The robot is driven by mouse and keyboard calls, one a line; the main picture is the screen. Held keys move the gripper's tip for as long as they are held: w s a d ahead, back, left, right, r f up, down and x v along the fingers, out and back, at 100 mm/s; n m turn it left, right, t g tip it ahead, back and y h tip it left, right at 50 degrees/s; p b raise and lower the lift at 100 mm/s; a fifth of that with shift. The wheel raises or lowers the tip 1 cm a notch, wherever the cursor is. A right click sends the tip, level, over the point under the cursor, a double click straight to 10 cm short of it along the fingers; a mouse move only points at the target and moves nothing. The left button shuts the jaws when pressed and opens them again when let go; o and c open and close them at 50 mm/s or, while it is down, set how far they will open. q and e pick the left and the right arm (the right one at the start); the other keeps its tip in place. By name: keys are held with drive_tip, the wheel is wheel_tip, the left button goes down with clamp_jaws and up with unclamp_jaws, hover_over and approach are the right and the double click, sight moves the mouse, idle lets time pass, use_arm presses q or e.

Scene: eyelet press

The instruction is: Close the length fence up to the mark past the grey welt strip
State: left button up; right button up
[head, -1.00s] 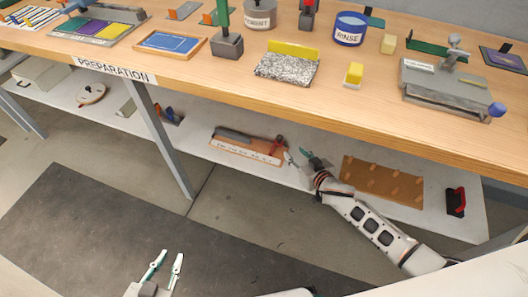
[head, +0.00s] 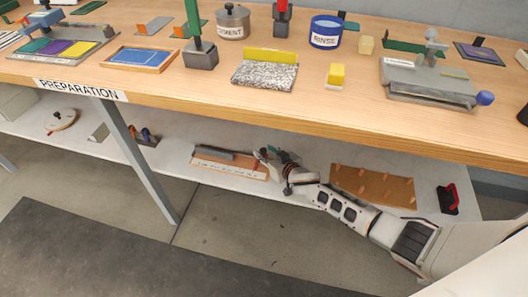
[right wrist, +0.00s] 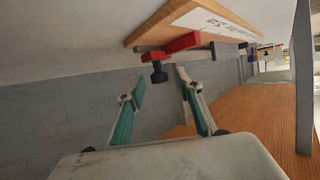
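A wooden board (head: 228,170) with a white marked label lies on the lower shelf under the bench. A dark grey strip (head: 210,153) lies along its back side. A red fence with a black knob (right wrist: 182,44) shows at the board in the right wrist view; in the head view my gripper largely hides it. My right gripper (head: 268,155) is at the board's right end. In the right wrist view its two green-sided fingers (right wrist: 160,80) are apart, with nothing between them, and the knob is just beyond the tips. My left gripper is out of view.
A brown pegboard (head: 374,185) and a red-and-black object (head: 448,198) lie to the right on the shelf (head: 310,150). The wooden bench top (head: 330,115) overhangs the shelf. A table leg (head: 140,160) stands left of the board.

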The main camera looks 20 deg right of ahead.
drive_tip(key=shift+w, duration=0.15)
clamp_jaws()
drive_tip(key=shift+a, duration=0.15)
drive_tip(key=a, duration=0.1)
drive_tip(key=w+a, duration=0.2)
drive_tip(key=shift+w+a+f+b, duration=0.15)
drive_tip(key=shift+w+a+b, duration=0.1)
drive_tip(key=shift+a+b, duration=0.15)
drive_tip(key=shift+w, duration=0.1)
drive_tip(key=shift+c, duration=0.5)
unclamp_jaws()
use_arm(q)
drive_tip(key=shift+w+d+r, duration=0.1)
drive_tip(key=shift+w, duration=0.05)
use_arm(e)
drive_tip(key=shift+o, duration=0.5)
